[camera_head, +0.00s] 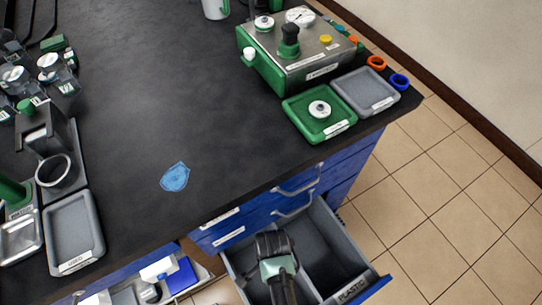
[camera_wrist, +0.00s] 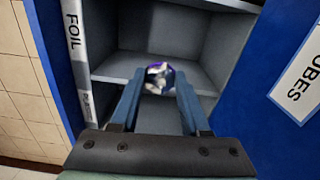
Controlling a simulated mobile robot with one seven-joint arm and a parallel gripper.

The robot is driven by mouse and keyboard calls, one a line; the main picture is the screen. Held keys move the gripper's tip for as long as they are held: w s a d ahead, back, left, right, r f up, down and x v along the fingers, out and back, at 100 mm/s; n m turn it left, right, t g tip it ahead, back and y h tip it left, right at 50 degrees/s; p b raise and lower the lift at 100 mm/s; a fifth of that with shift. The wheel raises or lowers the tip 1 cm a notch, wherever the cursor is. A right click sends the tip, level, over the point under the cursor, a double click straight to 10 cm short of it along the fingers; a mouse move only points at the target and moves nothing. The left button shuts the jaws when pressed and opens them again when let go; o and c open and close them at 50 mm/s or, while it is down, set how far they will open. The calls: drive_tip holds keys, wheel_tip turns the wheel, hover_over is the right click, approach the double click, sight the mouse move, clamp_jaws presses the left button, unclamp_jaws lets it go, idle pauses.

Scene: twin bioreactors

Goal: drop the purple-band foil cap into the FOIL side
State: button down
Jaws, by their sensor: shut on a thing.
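The foil cap (camera_wrist: 160,77), silvery with a purple band, sits between the fingertips of my gripper (camera_wrist: 158,88) in the wrist view. The fingers are shut on it. In the head view my gripper (camera_head: 275,255) is over the left compartment of the open grey drawer (camera_head: 318,225), and the cap is hidden there. The wrist view shows the drawer's FOIL label (camera_wrist: 72,30) at upper left, beside the upper compartment. A smaller-looking PLASTIC label (camera_wrist: 87,105) is below it. A grey divider (camera_wrist: 108,77) separates the compartments. Cap height above the drawer is unclear.
The blue cabinet (camera_head: 335,180) and dark bench top (camera_head: 240,140) stand behind the drawer. A green tray (camera_head: 300,124) holds a round white piece, next to an empty grey tray (camera_head: 364,92). A second open drawer (camera_head: 170,285) lies to the left, with items inside.

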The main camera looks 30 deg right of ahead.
wheel_tip(320, 180, down, 4)
drive_tip(key=b, duration=0.3)
drive_tip(key=shift+f+b, duration=0.15)
drive_tip(key=shift+b, duration=0.2)
drive_tip(key=shift+c, duration=1.5)
unclamp_jaws()
wheel_tip(320, 180, up, 13)
drive_tip(key=p, duration=0.4)
